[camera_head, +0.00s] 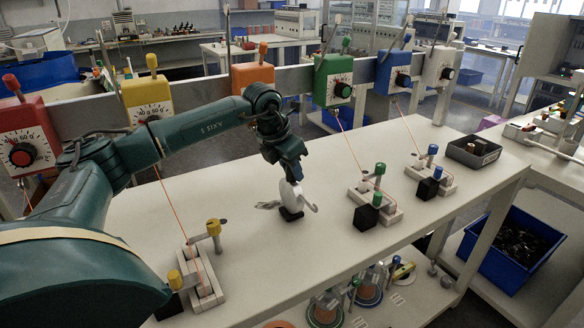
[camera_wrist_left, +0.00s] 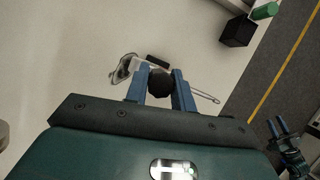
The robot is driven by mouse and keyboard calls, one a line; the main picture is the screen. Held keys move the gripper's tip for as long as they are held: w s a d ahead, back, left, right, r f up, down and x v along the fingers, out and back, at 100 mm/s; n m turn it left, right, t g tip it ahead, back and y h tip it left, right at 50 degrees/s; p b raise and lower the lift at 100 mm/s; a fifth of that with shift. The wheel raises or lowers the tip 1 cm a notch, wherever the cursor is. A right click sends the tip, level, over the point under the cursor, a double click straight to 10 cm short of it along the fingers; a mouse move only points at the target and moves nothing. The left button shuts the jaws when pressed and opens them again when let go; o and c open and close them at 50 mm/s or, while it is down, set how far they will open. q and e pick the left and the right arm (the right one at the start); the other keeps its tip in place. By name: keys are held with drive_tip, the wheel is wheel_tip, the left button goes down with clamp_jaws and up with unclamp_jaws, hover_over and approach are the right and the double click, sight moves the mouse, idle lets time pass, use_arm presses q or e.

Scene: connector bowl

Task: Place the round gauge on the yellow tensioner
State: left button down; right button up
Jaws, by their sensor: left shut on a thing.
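My left gripper (camera_head: 291,172) points down over the table and is shut on the round gauge (camera_head: 288,193), a white disc with thin arms to both sides and a black block under it. In the left wrist view, a dark round part of the gauge (camera_wrist_left: 160,83) sits between my blue left fingers (camera_wrist_left: 162,90). I cannot tell if the block touches the table. The yellow tensioner box (camera_head: 146,98) with its dial hangs on the back rail at left, partly behind my arm. An orange cord runs down to a yellow-knobbed fixture (camera_head: 204,272). My right gripper (camera_wrist_left: 278,128) is open at the wrist view's lower right.
Red (camera_head: 27,140), orange (camera_head: 252,76), green (camera_head: 333,80), blue (camera_head: 393,76) and white (camera_head: 440,66) boxes line the rail. Green-knobbed (camera_head: 377,200) and blue-knobbed (camera_head: 430,178) fixtures and a grey tray (camera_head: 473,158) stand at right. Taut cords cross above the table (camera_head: 335,240).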

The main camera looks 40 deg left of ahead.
use_arm(q)
drive_tip(key=shift+f, duration=0.15)
drive_tip(key=c, duration=1.2)
unclamp_jaws()
